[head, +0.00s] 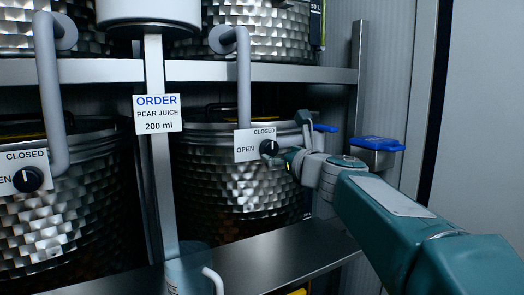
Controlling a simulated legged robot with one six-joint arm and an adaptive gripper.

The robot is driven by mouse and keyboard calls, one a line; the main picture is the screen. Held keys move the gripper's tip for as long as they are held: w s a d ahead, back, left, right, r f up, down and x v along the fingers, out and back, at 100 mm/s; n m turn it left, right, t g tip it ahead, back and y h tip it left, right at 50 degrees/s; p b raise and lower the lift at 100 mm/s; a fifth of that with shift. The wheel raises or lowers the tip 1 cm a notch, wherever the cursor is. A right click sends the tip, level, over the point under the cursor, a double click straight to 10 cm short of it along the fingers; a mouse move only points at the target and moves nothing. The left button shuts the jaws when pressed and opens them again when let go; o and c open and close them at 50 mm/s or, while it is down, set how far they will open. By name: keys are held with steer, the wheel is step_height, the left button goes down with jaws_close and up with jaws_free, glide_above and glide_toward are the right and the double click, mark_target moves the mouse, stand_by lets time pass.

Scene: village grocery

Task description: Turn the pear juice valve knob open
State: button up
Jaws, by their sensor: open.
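A round black valve knob (268,147) sits on a white plate (248,144) marked OPEN and CLOSED, in front of the right dimpled metal drum (236,185). The way its pointer faces is too small to tell. My gripper (286,146) is open, just right of this knob; I cannot tell whether it touches it. Part of the gripper covers the plate's right end. A second black knob (28,179) with a similar plate is on the left drum (58,222). The order sign (158,113) reads pear juice, 200 ml. No juice name shows on either drum.
Grey pipes (244,85) come down to both valves. A metal post (160,185) stands between the drums. A metal counter (260,262) lies below, with a light handle (213,280) at the bottom edge. A blue-topped bracket (374,144) is right, close to my arm.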

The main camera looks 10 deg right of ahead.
mark_target(272, 150)
steer(key=x, duration=0.4)
steer(key=shift+w+a, duration=0.25)
steer(key=shift+s+d, duration=0.1)
steer(key=c, duration=1.1)
